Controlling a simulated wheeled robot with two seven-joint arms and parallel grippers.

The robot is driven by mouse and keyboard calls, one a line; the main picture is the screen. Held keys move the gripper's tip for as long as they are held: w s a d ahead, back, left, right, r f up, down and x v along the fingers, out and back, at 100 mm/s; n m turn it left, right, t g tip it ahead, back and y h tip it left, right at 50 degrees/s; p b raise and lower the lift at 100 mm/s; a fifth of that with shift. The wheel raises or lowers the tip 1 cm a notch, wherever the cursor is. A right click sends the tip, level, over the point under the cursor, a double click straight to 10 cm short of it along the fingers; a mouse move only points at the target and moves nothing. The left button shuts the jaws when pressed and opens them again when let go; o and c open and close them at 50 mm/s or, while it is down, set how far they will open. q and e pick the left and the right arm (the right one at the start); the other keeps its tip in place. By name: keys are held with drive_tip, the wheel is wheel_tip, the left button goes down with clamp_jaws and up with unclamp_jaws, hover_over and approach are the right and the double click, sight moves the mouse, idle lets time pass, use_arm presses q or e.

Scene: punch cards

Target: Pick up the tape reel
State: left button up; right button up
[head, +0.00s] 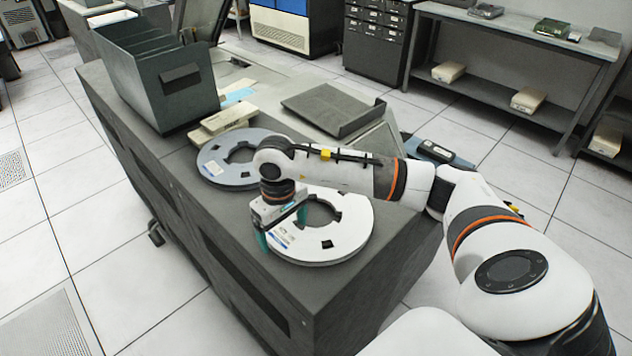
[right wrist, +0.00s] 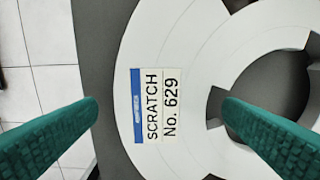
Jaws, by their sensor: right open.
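A white tape reel (head: 344,243) lies flat on the dark grey cabinet top, near its front corner. In the right wrist view the reel (right wrist: 190,40) fills much of the picture, with a label (right wrist: 162,105) reading "SCRATCH No. 629". My right gripper (head: 282,228) is open over the left part of its ring, pointing down. In the wrist view one green finger is outside the reel's outer edge and the other is over the hub opening. Whether they touch it I cannot tell. A second, blue-grey reel (head: 215,171) lies behind, partly hidden by my right arm. My left gripper is not in view.
A grey open bin (head: 150,80) stands at the far left of the cabinet top (head: 350,290), with beige items (head: 222,122) beside it. A dark flat tray (head: 333,105) lies farther back. Shelving (head: 510,75) stands at the back right.

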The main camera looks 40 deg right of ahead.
drive_tip(key=shift+f, duration=0.65)
drive_tip(key=c, duration=1.5)
drive_tip(key=shift+w+r, duration=0.1)
drive_tip(key=shift+r, duration=0.25)
wheel_tip(320, 180, up, 14)
drive_tip(key=shift+r, duration=0.2)
